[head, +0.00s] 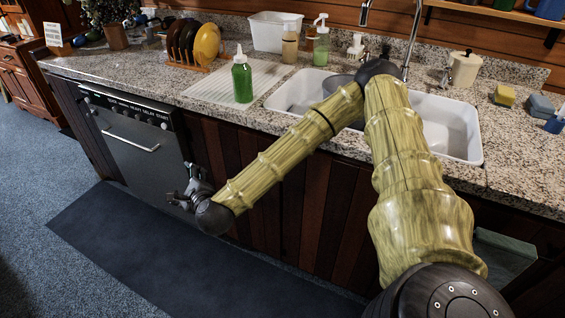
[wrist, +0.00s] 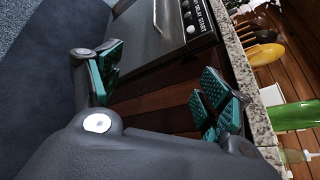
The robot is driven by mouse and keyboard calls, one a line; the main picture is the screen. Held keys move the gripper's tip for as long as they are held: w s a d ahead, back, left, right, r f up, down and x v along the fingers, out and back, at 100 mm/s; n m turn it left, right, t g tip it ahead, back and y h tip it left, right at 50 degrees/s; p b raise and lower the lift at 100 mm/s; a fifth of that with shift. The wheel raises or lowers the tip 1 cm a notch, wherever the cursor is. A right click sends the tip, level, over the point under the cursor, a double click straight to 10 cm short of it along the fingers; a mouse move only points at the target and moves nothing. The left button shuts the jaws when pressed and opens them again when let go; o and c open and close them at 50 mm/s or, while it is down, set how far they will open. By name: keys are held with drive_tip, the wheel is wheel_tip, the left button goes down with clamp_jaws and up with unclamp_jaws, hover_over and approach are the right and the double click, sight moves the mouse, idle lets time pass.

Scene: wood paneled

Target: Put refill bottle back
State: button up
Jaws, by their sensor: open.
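A green squeeze bottle with a white nozzle (head: 242,78) stands upright on the counter, on the front edge of a ribbed white drain mat (head: 222,93). I take it for the refill bottle, though no label is readable. It also shows sideways at the right of the wrist view (wrist: 295,116). A green pump bottle (head: 321,44) and a tan bottle (head: 290,47) stand behind the sink. My gripper (head: 193,188) hangs below counter height in front of the dishwasher's right side. In the wrist view, its teal-padded fingers (wrist: 160,78) are spread apart with nothing between them.
The granite counter's front edge (head: 200,100) lies above my gripper. A dish rack with plates (head: 192,45), a white tub (head: 274,31) and a white double sink (head: 452,128) are on the counter. My arm crosses in front of the sink. The dishwasher (head: 137,140) is shut.

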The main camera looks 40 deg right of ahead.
drive_tip(key=s+a+f+n+g+y, duration=0.25)
drive_tip(key=s+a+f+n, duration=0.2)
drive_tip(key=s+f, duration=0.25)
drive_tip(key=s+a+f+n+g+y, duration=0.1)
drive_tip(key=s+a+f+n+g, duration=0.25)
drive_tip(key=s+f+n, duration=0.3)
drive_tip(key=s+a+f+n+g+y, duration=0.1)
drive_tip(key=s+a+f+n+g, duration=0.1)
drive_tip(key=s+a+f+n, duration=0.4)
drive_tip(key=s+d+f+n+g, duration=0.5)
drive_tip(key=s+f, duration=0.4)
drive_tip(key=s, duration=0.4)
drive_tip(key=s+d+n+g+h, duration=0.1)
drive_tip(key=s+d+n+h, duration=0.2)
drive_tip(key=s+d+n, duration=0.3)
drive_tip(key=s+d+f, duration=0.1)
drive_tip(key=s+d, duration=0.1)
drive_tip(key=d, duration=0.2)
drive_tip(key=shift+d+g, duration=0.3)
drive_tip(key=shift+d, duration=0.1)
drive_tip(key=shift+h, duration=0.25)
